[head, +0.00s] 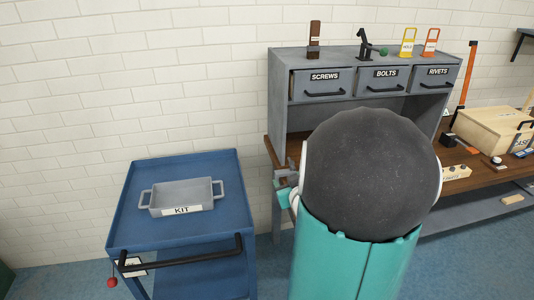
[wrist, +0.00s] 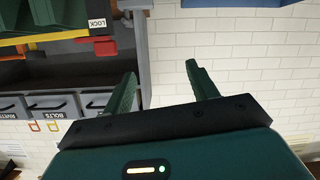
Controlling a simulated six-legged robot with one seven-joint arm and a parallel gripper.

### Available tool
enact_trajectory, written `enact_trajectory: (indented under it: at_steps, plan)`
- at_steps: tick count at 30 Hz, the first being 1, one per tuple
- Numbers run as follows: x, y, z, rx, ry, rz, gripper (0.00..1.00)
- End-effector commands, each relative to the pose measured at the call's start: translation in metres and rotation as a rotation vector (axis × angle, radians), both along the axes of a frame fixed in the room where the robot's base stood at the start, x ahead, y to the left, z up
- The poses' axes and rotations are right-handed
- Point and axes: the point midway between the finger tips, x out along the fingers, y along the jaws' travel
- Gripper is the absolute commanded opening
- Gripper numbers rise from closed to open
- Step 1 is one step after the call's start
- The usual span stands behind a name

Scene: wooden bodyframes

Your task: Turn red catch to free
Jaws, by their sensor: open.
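My gripper (wrist: 162,72) is open in the wrist view, with two dark green fingers apart and nothing between them. That view looks upside down. A red piece (wrist: 95,46) lies beyond the left finger, beside a white label (wrist: 97,23) reading LOCK; it may be the red catch. It stands apart from the fingers. In the head view, a red ball (head: 112,283) hangs at the blue cart's front left corner, near a small label too small to read. No word FREE is legible. My own arm hides part of the workbench in the head view.
A blue cart (head: 128,210) carries a grey KIT tray (head: 181,195). A grey drawer unit (head: 277,92) marked SCREWS, BOLTS and RIVETS stands on the wooden bench, with several items on top. A wooden case (head: 487,128) sits at right. The wall above the cart is bare.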

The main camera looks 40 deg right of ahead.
Motion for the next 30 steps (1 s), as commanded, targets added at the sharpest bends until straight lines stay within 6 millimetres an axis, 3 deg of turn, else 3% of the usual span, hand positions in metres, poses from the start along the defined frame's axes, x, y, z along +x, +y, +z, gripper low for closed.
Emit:
enact_trajectory:
  at_steps: [1, 6, 9, 13, 19, 30]
  plan:
    - [-0.017, -0.018, -0.012, 0.007, -0.045, -0.019, 0.58]
    - [-0.059, -0.048, -0.028, 0.002, -0.229, -0.031, 0.58]
    - [-0.076, -0.055, -0.031, -0.001, -0.307, -0.038, 0.58]
    - [-0.085, -0.059, -0.031, -0.006, -0.356, -0.038, 0.58]
    - [-0.066, -0.069, -0.030, -0.008, -0.361, -0.035, 0.58]
    - [0.000, -0.106, -0.031, -0.007, -0.361, -0.036, 0.58]
